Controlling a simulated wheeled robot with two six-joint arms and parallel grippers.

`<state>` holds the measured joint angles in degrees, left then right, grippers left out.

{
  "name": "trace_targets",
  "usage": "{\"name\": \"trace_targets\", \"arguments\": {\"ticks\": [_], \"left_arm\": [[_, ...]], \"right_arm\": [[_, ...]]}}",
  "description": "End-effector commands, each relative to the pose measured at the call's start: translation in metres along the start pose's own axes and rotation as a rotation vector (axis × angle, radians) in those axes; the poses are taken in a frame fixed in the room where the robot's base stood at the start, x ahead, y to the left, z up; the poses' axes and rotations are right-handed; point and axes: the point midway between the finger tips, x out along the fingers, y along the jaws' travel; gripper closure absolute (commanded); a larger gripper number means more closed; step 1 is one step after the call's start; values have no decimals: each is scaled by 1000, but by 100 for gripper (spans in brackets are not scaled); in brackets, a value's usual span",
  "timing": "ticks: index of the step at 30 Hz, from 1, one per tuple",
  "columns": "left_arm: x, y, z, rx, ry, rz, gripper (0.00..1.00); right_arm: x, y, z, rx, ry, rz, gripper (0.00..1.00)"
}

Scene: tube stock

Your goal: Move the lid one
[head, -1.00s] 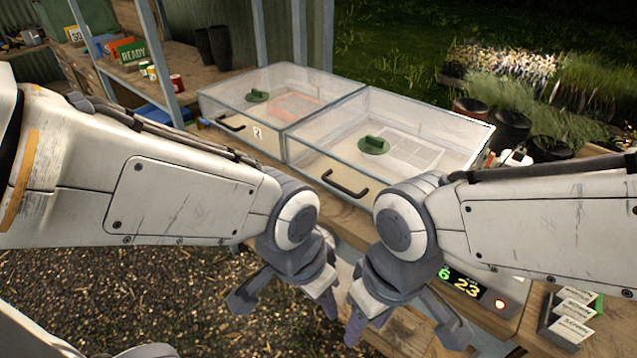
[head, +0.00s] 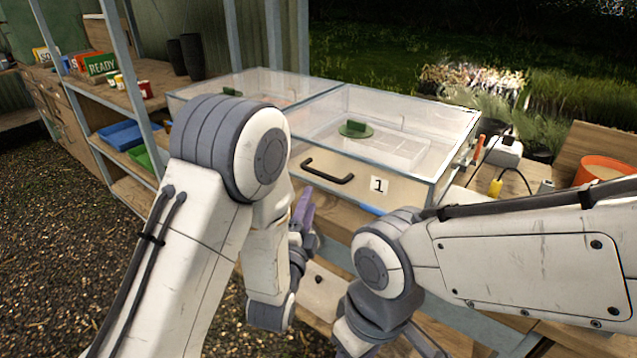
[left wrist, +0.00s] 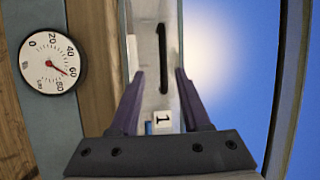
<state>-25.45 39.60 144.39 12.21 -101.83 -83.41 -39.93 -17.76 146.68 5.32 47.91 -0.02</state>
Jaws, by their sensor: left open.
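The box marked 1 (head: 404,195) stands on the bench with its clear lid (head: 420,117) down. A black bar handle (head: 327,172) is on its front, left of the label 1 (head: 379,185). My left gripper (head: 303,208) is open and empty, just below and in front of the handle. In the left wrist view the left gripper (left wrist: 159,72) shows spread purple fingers, with the handle (left wrist: 162,60) lined up between them; contact cannot be told. My right wrist (head: 378,308) is low in front of the bench, its fingertips not visible.
A second clear-lidded box (head: 262,83) adjoins on the left, partly hidden by my left arm. A round dial gauge (left wrist: 53,63) shows in the left wrist view. An orange pot (head: 603,168) and a white plug block (head: 503,150) are at right. Shelves stand at left.

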Motion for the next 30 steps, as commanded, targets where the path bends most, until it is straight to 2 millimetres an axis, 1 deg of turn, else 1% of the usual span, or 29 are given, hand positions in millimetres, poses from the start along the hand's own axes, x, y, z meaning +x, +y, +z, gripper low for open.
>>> {"name": "trace_targets", "arguments": {"ticks": [2,5,8,15,19,24,30], "left_arm": [[1,0,2,23,-3,-24,53],[9,-3,3,31,-4,-36,53],[24,-5,2,29,-3,-38,53],[70,-6,2,28,-3,-36,53],[88,-6,2,28,-2,-34,53],[101,-6,2,28,-2,-33,53],[104,-5,2,28,-2,-32,53]], "right_arm": [[2,0,0,0,0,0,50],[-1,0,0,0,0,0,50],[-5,0,0,0,0,0,50],[-12,-1,-1,0,0,0,50],[-14,-1,-1,0,0,0,50],[-16,-1,-1,0,0,0,50],[-15,-1,-1,0,0,0,50]]}}
